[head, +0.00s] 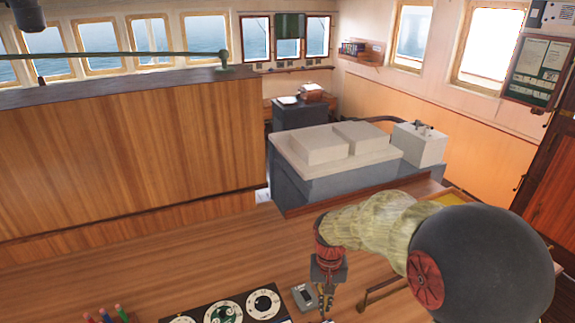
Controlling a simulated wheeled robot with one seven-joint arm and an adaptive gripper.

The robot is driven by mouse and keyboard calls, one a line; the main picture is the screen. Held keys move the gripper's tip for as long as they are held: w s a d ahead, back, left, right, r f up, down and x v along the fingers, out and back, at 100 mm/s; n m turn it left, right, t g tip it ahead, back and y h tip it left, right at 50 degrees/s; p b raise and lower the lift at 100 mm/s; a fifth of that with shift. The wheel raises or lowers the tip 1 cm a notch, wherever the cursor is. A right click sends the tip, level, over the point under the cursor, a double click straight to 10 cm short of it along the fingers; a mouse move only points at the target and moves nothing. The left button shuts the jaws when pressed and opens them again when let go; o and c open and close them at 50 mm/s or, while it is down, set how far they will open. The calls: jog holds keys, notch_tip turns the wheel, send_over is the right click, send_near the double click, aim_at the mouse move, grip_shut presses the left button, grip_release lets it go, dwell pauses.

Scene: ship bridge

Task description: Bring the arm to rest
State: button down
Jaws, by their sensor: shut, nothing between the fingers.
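My arm reaches in from the lower right of the head view, with a large dark rounded part and a pale yellowish link. My gripper (325,300) hangs at its end, pointing down over the wooden surface (200,265) near the bottom of the picture. Its fingers are close together and nothing shows between them. A small grey device (304,296) lies just left of the fingers. I cannot tell whether the gripper touches the surface.
A black panel with round dials (223,313) lies left of the gripper. Several coloured pens (105,317) stand at lower left. A wooden partition (130,155) rises behind. A grey console (335,185) with pale blocks stands beyond the arm. The wooden surface at left centre is clear.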

jog(key=s+d+r+t+b, duration=0.2)
jog(key=s+d+r+b, duration=0.1)
jog(key=s, duration=0.4)
jog(key=s+d+r+t+b, duration=0.2)
jog(key=s+r+b, duration=0.1)
jog(key=s, duration=0.4)
jog(key=s+d+r+t+b, duration=0.2)
jog(key=s+d+b, duration=0.1)
jog(key=s+b, duration=0.2)
jog(key=shift+s+d+r+n, duration=0.3)
jog(key=shift+s+r+n, duration=0.1)
jog(key=shift+s, duration=0.65)
